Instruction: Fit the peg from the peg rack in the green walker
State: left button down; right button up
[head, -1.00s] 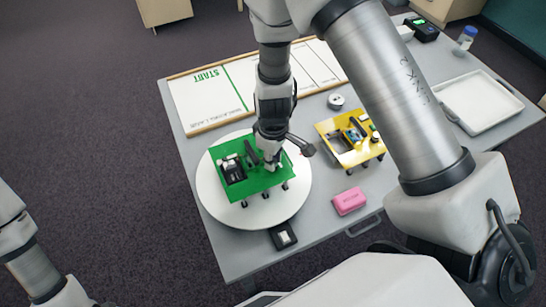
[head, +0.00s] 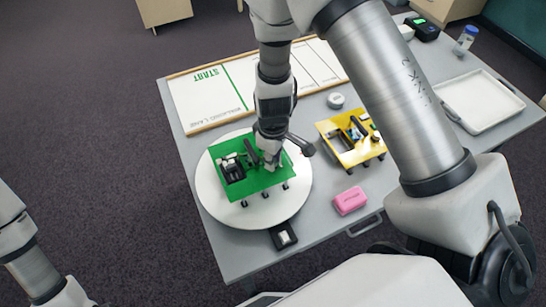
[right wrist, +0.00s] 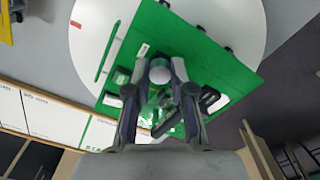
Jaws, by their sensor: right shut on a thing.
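The green walker (head: 262,181) stands on a white round turntable (head: 215,205); it also shows in the right wrist view (right wrist: 182,38). Black and white parts sit on its board. My right gripper (head: 271,163) is down at the walker's right part. In the right wrist view, my right gripper (right wrist: 160,75) is shut on a pale, round-topped peg (right wrist: 160,71), held just over or in the green board; I cannot tell how deep it sits. The peg is hidden in the head view. Only part of my left arm shows at the lower left; its gripper is out of view.
A yellow walker (head: 342,150) stands right of the turntable. A pink block (head: 349,201), a small dark box (head: 283,236) and a white round puck (head: 335,101) lie nearby. A white tray (head: 480,108) is at the right, and a white lane board (head: 205,102) is at the back.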

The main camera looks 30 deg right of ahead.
jog(key=o, duration=0.9)
jog(key=shift+r, duration=0.15)
jog(key=shift+r+p, duration=2.95)
jog(key=shift+r, duration=0.7)
